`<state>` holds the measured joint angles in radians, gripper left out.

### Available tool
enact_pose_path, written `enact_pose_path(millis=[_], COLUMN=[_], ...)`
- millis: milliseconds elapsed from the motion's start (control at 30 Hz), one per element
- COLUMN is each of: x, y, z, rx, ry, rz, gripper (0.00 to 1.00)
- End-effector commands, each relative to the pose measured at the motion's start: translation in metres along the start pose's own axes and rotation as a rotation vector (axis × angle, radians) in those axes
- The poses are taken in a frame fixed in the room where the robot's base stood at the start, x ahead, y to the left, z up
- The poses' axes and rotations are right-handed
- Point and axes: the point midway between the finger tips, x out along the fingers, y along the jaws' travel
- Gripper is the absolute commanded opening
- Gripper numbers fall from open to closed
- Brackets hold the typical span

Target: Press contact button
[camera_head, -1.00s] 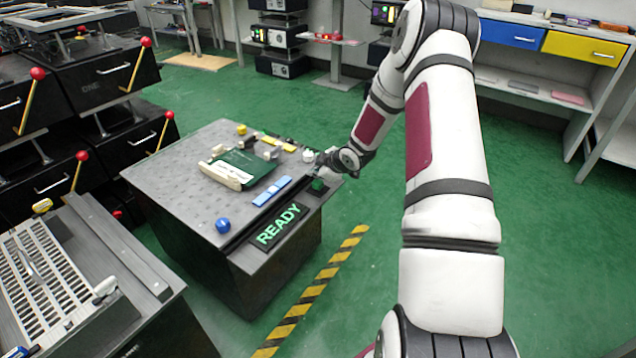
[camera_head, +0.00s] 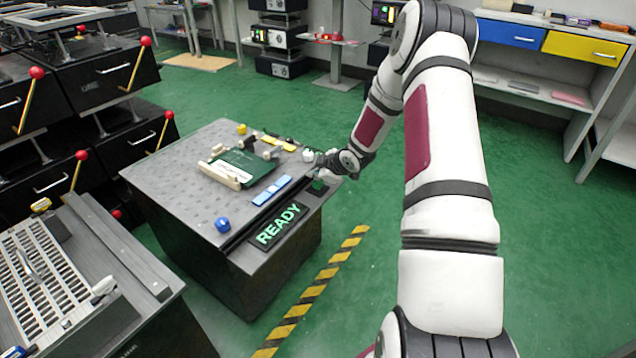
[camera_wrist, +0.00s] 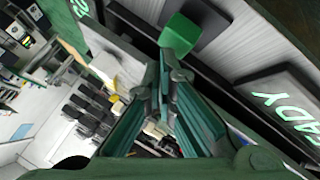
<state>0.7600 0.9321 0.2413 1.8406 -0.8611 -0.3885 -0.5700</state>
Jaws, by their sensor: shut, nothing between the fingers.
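The contact button appears to be the green block (camera_head: 317,187) on the right end of the workbench's front strip, beside the lit READY sign (camera_head: 280,224). In the wrist view the green button (camera_wrist: 180,34) sits on a dark plate. My gripper (camera_wrist: 168,62) is shut and empty, with its fingertips close to the button in that picture. I cannot tell whether they touch it. In the head view my gripper (camera_head: 325,170) is small and dark, right above the button, and partly hides the area around it.
The grey workbench (camera_head: 180,180) carries a green board fixture (camera_head: 240,167), a blue bar (camera_head: 272,190), a blue knob (camera_head: 222,224) and a white knob (camera_head: 308,155). The READY panel also shows in the wrist view (camera_wrist: 285,108).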

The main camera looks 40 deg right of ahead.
Motion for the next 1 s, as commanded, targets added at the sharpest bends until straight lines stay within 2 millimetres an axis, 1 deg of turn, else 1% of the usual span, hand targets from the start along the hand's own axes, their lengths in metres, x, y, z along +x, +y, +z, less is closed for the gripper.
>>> enact_pose_path(millis=[1000], x=[0.0068], y=[-0.0050], z=[0.0050], rx=[0.000], ry=[0.000], rz=[0.000], gripper=[0.00])
